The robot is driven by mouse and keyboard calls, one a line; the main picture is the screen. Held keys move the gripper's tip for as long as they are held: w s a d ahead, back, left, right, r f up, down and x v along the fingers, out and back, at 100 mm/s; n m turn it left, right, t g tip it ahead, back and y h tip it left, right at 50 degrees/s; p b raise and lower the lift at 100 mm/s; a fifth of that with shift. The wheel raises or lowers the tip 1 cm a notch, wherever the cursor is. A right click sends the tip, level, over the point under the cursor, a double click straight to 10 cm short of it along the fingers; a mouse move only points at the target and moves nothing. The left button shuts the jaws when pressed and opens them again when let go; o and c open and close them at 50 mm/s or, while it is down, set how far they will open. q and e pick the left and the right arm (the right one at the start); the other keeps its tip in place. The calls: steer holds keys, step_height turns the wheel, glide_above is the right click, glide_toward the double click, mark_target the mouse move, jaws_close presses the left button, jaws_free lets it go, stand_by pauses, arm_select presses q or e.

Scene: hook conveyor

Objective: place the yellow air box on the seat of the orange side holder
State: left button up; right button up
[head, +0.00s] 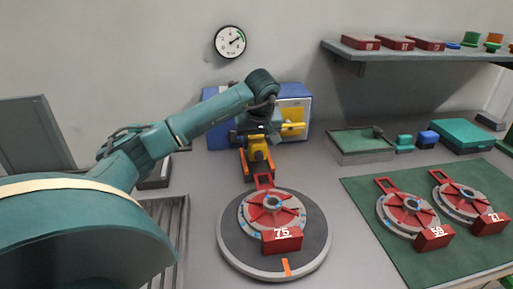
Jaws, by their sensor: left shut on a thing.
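My left arm reaches in from the left, and its gripper (256,133) points down over the far middle of the table. It is shut on the yellow air box (258,150), which shows just below the fingers. The orange side holder (246,167) is directly under and around the box, behind the round turntable. The gripper and box hide much of the holder, and I cannot tell whether the box touches its seat. My right gripper is not in view.
A red wheel-like part marked 75 (272,210) lies on the dark turntable (231,247). A blue case (216,137) with a yellow front stands behind the gripper. Two similar red parts lie on the green mat (375,220) at right. A shelf (400,55) hangs above right.

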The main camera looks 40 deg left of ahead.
arm_select(q)
step_height(320, 180, down, 2)
steer(key=shift+f, duration=0.1)
steer(key=shift+f, duration=0.15)
steer(key=o, duration=1.1)
steer(key=shift+r, duration=0.25)
steer(key=v, duration=1.2)
